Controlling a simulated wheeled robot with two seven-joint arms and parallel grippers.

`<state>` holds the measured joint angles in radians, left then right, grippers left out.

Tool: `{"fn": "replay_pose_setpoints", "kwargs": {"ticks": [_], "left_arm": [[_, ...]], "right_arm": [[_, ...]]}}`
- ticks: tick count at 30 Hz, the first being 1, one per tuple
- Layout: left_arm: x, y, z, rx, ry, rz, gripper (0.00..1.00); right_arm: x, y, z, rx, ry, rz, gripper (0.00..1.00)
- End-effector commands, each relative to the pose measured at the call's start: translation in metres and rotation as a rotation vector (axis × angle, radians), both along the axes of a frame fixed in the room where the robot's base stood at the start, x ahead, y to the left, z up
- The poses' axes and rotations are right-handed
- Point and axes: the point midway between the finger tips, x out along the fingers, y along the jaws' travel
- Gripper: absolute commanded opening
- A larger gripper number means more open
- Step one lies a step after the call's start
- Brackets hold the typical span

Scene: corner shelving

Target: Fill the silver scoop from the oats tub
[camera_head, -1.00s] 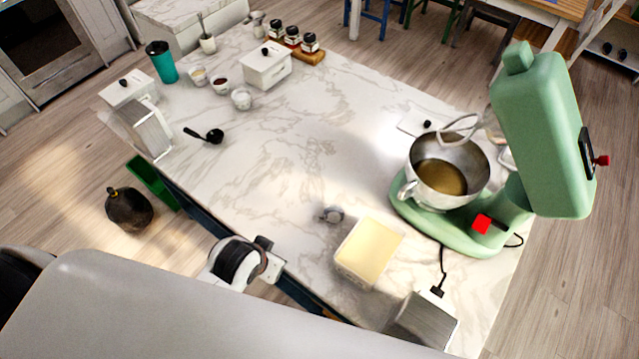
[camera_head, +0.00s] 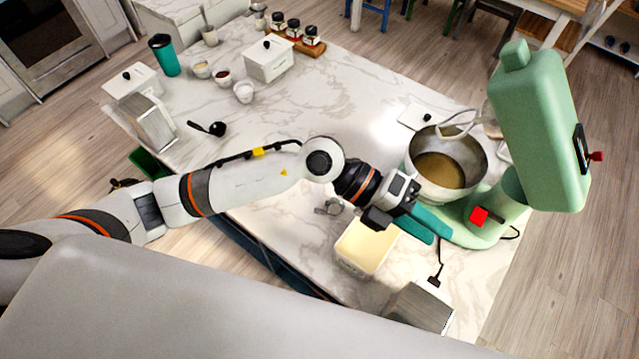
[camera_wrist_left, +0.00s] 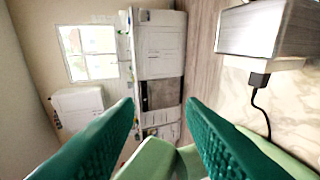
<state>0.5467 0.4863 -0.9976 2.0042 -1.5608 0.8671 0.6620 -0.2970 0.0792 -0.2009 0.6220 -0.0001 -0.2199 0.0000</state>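An open tub (camera_head: 366,247) with pale cream-coloured contents stands near the table's front edge in the head view; I take it as the oats tub. A small silvery object (camera_head: 329,207), probably the silver scoop, lies just behind and left of it, partly hard to make out beside my arm. My left gripper (camera_head: 430,225) reaches across the table, with its teal fingers between the tub and the mixer. In the left wrist view its fingers (camera_wrist_left: 160,110) are apart with nothing held between them. My right gripper is not in view.
A green stand mixer (camera_head: 540,130) with a steel bowl (camera_head: 445,150) stands at the right, close to my left fingers. A metal box (camera_head: 418,307) and a plug with cord (camera_head: 434,281) are at the front. A black scoop (camera_head: 210,128) lies at the left. The table's middle is clear.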

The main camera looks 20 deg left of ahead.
Motion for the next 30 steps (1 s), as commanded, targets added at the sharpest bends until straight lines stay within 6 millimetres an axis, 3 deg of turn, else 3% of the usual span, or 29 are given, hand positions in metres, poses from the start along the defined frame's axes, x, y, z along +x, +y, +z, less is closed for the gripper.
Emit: {"fn": "replay_pose_setpoints", "kwargs": {"ticks": [1,3,5,9,12,15,20,30], "left_arm": [[0.004,0.021,-0.028,0.206,-0.077,-0.067,0.36],[0.015,0.059,-0.063,0.486,-0.156,-0.122,0.36],[0.028,0.092,-0.081,0.689,-0.204,-0.138,0.36],[0.056,0.154,-0.096,1.021,-0.271,-0.117,0.36],[0.068,0.18,-0.097,1.15,-0.293,-0.095,0.36],[0.073,0.191,-0.097,1.205,-0.302,-0.083,0.36],[0.073,0.193,-0.105,1.216,-0.302,-0.082,0.36],[0.073,0.192,-0.147,1.211,-0.302,-0.084,0.36]], "right_arm": [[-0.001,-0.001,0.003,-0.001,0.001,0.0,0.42],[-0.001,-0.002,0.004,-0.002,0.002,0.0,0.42],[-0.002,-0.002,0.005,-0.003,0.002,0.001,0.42],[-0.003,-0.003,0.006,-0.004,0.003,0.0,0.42],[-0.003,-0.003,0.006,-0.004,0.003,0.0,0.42],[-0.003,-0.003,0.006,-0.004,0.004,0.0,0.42],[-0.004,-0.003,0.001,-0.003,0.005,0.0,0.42],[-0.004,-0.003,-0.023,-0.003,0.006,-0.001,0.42]]}}
